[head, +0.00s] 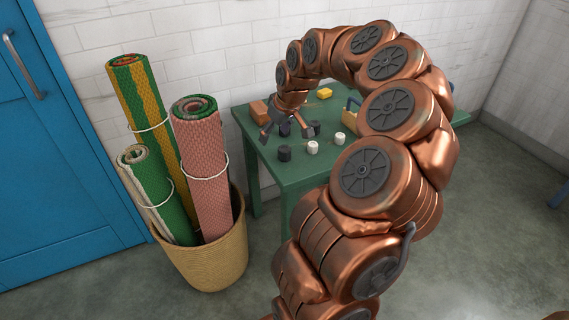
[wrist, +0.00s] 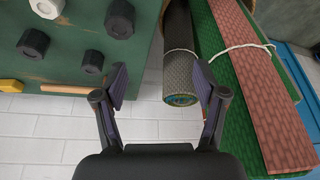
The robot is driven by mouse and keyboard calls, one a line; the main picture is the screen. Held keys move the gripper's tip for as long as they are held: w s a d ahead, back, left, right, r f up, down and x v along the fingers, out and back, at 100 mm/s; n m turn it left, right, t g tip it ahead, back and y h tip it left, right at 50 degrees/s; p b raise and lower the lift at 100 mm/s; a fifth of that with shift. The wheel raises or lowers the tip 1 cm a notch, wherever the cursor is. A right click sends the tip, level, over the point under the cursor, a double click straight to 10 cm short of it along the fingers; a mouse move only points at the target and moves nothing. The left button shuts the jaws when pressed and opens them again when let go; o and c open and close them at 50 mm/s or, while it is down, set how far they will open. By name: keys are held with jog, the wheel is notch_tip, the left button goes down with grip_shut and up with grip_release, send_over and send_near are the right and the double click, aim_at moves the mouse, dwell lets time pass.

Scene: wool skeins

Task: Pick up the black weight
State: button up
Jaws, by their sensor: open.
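A black weight (head: 284,153) stands upright near the table's front left edge in the head view. My gripper (head: 287,131) is open above the left part of the table, fingers apart. In the wrist view its fingers (wrist: 161,82) hold nothing, and the weights lie left of them.
White weights (head: 312,147) (head: 340,138) stand on the green table (head: 310,172). A wicker basket (head: 212,262) with tall rolled rugs (head: 204,165) stands left of the table, beside a tiled wall.

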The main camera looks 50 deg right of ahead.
send_near(285, 148)
notch_tip(285, 148, down, 3)
jog(key=shift+m+h, duration=0.3)
jog(key=shift+m, duration=0.1)
jog(key=shift+w+a+x, duration=0.1)
jog(key=shift+w+x, duration=0.05)
jog(key=shift+x, duration=1.1)
jog(key=shift+w+a+x, duration=0.1)
jog(key=shift+w+x, duration=0.05)
jog(key=shift+x, duration=1.1)
jog(key=shift+w+a+x, duration=0.1)
jog(key=shift+w+x, duration=0.05)
jog(key=shift+x, duration=1.1)
jog(key=shift+r, duration=0.2)
grip_shut()
